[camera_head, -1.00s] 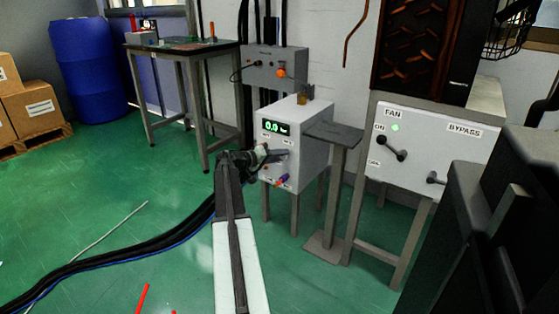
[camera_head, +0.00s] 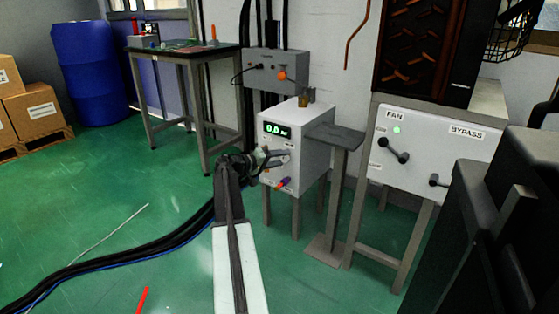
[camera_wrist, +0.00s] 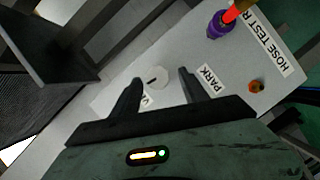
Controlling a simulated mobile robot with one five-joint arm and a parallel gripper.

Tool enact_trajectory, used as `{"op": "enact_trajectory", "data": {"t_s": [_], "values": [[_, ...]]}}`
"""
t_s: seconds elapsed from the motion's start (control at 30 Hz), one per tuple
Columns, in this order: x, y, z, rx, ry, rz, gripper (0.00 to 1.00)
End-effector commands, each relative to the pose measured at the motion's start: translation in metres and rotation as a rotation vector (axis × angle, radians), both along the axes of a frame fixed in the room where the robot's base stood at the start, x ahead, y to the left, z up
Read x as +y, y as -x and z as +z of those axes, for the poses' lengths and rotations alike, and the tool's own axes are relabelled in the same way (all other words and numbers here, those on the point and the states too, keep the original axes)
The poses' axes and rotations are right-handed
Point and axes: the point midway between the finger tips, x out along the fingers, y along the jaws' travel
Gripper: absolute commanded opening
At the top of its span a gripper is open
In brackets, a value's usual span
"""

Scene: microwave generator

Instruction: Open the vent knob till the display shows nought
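The white box (camera_head: 308,150) has a display (camera_head: 276,130) with green digits that read 0.0, with a small unit after them. My gripper (camera_head: 282,156) is at the box's front face, below the display, and hides part of that face. In the wrist view my gripper (camera_wrist: 160,76) has its two fingers apart, with nothing held between them. A round pale knob with a dark slot (camera_wrist: 157,78) shows between and beyond the fingertips. A label partly hidden by the left finger starts with V. A PARK label (camera_wrist: 209,78) is beside the right finger.
A grey pedestal (camera_head: 338,190) stands close right of the box. The fan panel (camera_head: 425,150) is further right. Black hoses (camera_head: 130,240) cross the green floor at left.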

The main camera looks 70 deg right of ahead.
Motion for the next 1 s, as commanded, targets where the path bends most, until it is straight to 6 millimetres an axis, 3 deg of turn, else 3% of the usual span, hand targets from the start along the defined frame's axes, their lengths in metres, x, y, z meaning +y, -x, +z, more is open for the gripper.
{"op": "enact_trajectory", "data": {"t_s": [0.23,0.6,1.0], "values": [[0.006,-0.002,0.002,0.000,0.000,-0.002,0.52],[0.058,-0.040,0.014,0.000,0.000,0.000,0.52],[0.063,-0.045,0.014,0.000,0.000,-0.001,0.52]]}}
